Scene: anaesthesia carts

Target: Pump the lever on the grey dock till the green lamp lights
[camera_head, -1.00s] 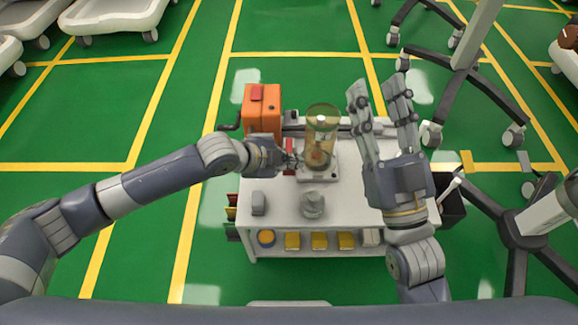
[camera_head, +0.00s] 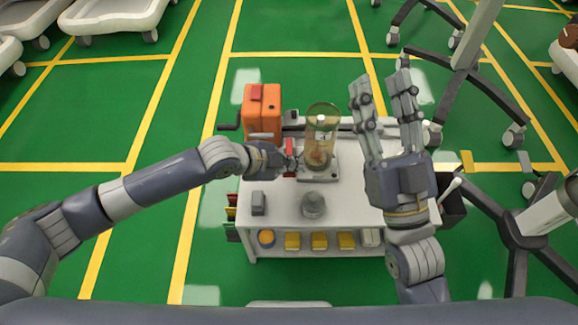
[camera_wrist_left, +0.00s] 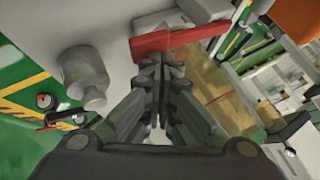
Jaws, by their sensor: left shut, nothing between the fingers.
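The grey dock (camera_head: 317,174) stands on the white cart top and bears a clear amber cylinder (camera_head: 322,122). Its red lever (camera_head: 289,147) is on the dock's left side and shows as a red bar in the left wrist view (camera_wrist_left: 165,43). My left gripper (camera_head: 291,163) is shut and empty at the lever; its fingertips (camera_wrist_left: 161,62) are close under the red bar, and I cannot tell whether they touch it. My right gripper (camera_head: 382,88) is open and empty above the cart's right side. I cannot make out a lit green lamp.
An orange box (camera_head: 262,108) with a side crank stands behind the lever. A grey knobbed object (camera_head: 313,205) and a small grey block (camera_head: 258,203) stand on the front of the cart top (camera_head: 285,215). Wheeled stand legs (camera_head: 490,90) are on the right.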

